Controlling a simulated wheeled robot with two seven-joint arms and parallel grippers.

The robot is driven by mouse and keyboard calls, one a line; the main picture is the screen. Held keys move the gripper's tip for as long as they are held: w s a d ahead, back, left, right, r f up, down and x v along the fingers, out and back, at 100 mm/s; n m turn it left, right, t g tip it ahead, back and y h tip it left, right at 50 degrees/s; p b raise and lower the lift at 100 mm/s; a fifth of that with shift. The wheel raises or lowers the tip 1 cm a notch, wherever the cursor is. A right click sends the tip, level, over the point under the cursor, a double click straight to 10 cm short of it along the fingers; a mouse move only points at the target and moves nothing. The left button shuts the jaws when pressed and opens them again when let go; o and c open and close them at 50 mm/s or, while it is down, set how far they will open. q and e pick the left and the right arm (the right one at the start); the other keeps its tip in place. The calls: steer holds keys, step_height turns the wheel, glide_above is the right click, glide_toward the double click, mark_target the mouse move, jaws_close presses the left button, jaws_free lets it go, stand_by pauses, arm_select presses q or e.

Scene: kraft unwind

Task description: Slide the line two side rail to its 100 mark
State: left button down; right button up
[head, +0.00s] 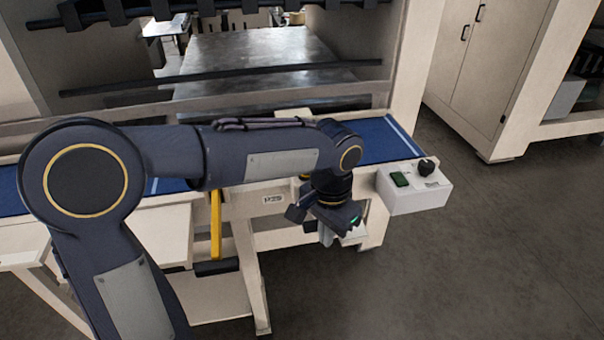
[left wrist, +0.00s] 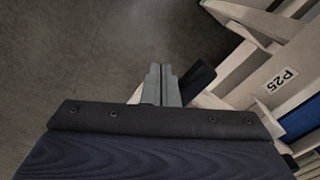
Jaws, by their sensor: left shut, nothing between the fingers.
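My left gripper (head: 338,236) hangs in front of the bench, below the belt's front edge and left of the control box. Its grey fingers (left wrist: 161,78) are closed together with nothing between them in the left wrist view. A blue belt (head: 375,147) runs along the bench behind my left arm, which hides its middle. I cannot clearly make out the side rail or a 100 mark; a small cream block (head: 293,113) shows at the belt's back edge. A dark piece (left wrist: 200,79) shows just beyond the fingers. My right gripper is not in view.
A white control box (head: 415,190) with a green button and black knob stands at the belt's right end. A yellow bar (head: 215,225) hangs below the bench. A P25 label (head: 272,199) is on the front beam (left wrist: 285,65). Floor at right is clear.

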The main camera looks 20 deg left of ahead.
arm_select(q)
steer(key=shift+w+a+p, duration=0.45)
steer(key=shift+w+a, duration=0.35)
steer(key=shift+w, duration=0.35)
steer(key=shift+s+d, duration=0.1)
stand_by(0.3)
steer(key=shift+s+d+r, duration=0.1)
steer(key=shift+s+d, duration=0.4)
steer(key=shift+s, duration=0.25)
step_height(320, 180, up, 9)
steer(key=p, duration=0.7)
steer(key=shift+p, duration=0.3)
